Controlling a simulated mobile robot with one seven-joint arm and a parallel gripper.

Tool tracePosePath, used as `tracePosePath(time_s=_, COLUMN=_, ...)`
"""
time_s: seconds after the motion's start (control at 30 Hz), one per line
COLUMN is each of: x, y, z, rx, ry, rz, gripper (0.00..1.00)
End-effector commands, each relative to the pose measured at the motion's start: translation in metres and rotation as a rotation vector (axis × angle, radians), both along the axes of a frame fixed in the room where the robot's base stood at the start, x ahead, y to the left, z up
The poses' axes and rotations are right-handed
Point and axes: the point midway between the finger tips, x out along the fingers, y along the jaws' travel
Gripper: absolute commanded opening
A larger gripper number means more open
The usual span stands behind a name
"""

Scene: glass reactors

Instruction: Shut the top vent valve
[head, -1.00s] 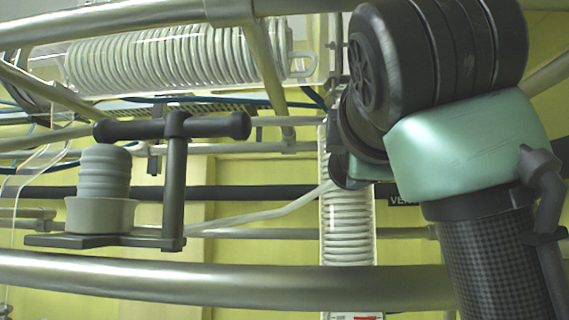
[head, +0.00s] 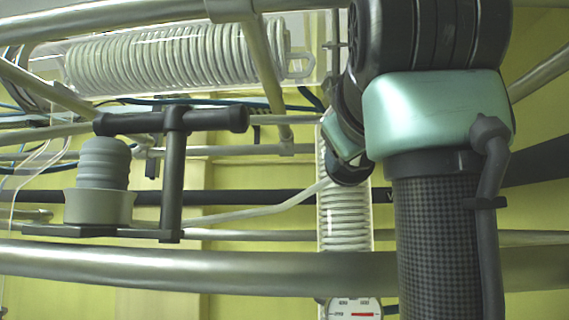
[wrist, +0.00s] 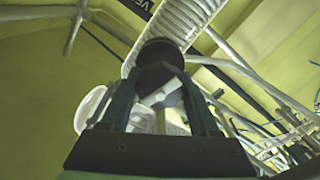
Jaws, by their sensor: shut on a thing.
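In the wrist view, my gripper (wrist: 161,82) reaches up with its two dark fingers on either side of a pale part below a dark round knob (wrist: 160,54). The jaws are shut on this part, which looks like the vent valve handle. The exact contact is hard to see in the shadow. The knob sits in front of a white coiled column (wrist: 178,22). In the head view my gripper is hidden behind my arm, and the valve cannot be made out there.
In the head view, a metal rail (head: 200,267) crosses the front. A dark handled clamp with a grey stopper (head: 102,165) is at left. A horizontal coil condenser (head: 180,55), an upright coil (head: 344,215) and a dial gauge (head: 355,309) stand behind. Pipes crowd the area.

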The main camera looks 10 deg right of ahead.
Motion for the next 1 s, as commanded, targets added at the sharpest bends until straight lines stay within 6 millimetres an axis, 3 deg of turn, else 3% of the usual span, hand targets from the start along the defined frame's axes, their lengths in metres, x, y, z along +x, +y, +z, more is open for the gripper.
tracePosePath(time_s=1.0, x=-0.0011, y=-0.0021, z=0.0021, rx=0.927, ry=-0.270, rz=0.003, gripper=0.06)
